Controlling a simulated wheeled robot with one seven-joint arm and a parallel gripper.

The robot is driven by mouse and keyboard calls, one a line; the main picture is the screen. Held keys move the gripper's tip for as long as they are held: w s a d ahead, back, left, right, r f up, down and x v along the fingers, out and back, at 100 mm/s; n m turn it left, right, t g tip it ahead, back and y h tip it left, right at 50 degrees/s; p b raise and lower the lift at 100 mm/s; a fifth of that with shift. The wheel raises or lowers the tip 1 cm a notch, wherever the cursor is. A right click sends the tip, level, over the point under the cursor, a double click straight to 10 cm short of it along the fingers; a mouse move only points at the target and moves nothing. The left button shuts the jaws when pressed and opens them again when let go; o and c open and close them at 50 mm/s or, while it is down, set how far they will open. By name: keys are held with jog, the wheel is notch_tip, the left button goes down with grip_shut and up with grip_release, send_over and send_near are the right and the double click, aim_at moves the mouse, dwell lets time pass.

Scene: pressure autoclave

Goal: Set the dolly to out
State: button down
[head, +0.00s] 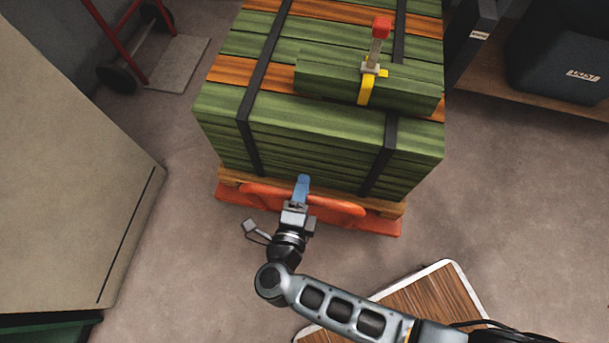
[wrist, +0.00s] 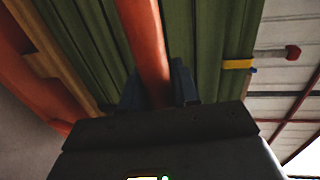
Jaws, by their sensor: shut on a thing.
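The dolly (head: 380,226) is a low orange base under a wooden pallet (head: 388,207). The pallet carries a large stack of green and orange boards (head: 320,125) held by black straps. An orange bar (head: 340,208) runs along the dolly's near side. My gripper (head: 302,188) has blue fingers and is shut on this bar, left of its middle. In the wrist view the bar (wrist: 149,45) passes between the two fingers (wrist: 158,90), with the green boards behind it. The fingers and wrist hide part of the bar.
A beige cabinet (head: 70,150) stands at the left, and a red hand truck (head: 118,45) at the back left. A shelf with a dark case (head: 560,50) is at the right. A wood-topped panel (head: 430,300) lies at the front right. Floor beside the dolly is clear.

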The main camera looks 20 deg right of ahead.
jog(key=shift+s+a+f, duration=0.1)
jog(key=shift+s+a, duration=0.15)
jog(key=shift+s, duration=0.1)
jog(key=c, duration=0.9)
grip_release()
jog(key=v, duration=0.7)
jog(key=shift+s+a, duration=0.25)
jog(key=shift+s, duration=0.05)
